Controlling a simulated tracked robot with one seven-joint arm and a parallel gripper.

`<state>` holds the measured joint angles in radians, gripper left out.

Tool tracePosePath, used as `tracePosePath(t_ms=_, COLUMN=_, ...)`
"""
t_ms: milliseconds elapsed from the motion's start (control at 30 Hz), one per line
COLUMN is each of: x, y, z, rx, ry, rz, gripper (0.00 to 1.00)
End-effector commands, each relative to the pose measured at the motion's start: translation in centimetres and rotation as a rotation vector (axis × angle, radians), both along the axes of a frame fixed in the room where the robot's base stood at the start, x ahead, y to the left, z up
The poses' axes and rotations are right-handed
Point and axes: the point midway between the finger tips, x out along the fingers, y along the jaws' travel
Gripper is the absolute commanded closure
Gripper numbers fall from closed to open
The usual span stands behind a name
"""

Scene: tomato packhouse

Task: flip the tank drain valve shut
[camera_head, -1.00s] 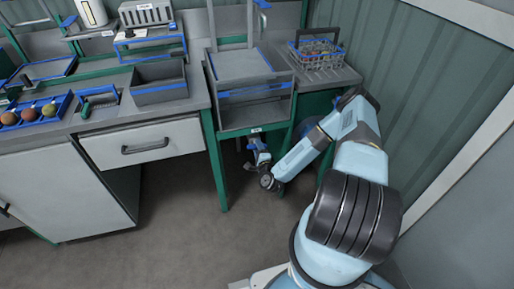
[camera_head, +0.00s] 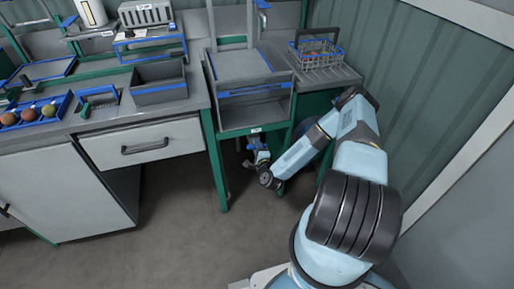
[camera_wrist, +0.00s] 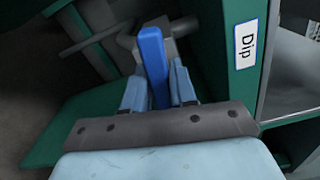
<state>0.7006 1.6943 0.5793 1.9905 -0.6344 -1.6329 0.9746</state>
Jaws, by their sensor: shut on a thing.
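The drain valve's blue lever (camera_wrist: 153,62) stands between the two light-blue fingers of my gripper (camera_wrist: 158,88) in the wrist view. My gripper is shut on the lever. The lever joins a grey valve body and pipe (camera_wrist: 158,28) just beyond the fingertips. In the head view my gripper (camera_head: 258,152) is low under the dip tank stand, and the valve itself is too small and covered there to make out.
A green post with a "Dip" label (camera_wrist: 245,46) is close on the right of the wrist view. The tank (camera_head: 255,105) stands above my gripper. A drawer cabinet (camera_head: 145,145) is to the left, and a wire basket (camera_head: 318,60) sits above right. Open floor (camera_head: 150,240) lies in front.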

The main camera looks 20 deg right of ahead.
Motion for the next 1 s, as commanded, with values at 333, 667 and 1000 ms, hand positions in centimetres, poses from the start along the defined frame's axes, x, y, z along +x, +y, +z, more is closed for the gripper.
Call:
tracePosePath(t_ms=333, x=-0.09, y=0.32, z=-0.18, rx=-0.155, ry=0.006, rz=0.006, gripper=1.00)
tracePosePath(t_ms=667, x=-0.18, y=0.32, z=-0.29, rx=-0.202, ry=0.008, rz=0.006, gripper=1.00)
tracePosePath(t_ms=1000, x=-0.13, y=0.23, z=-0.19, rx=-0.201, ry=0.006, rz=0.004, gripper=0.53)
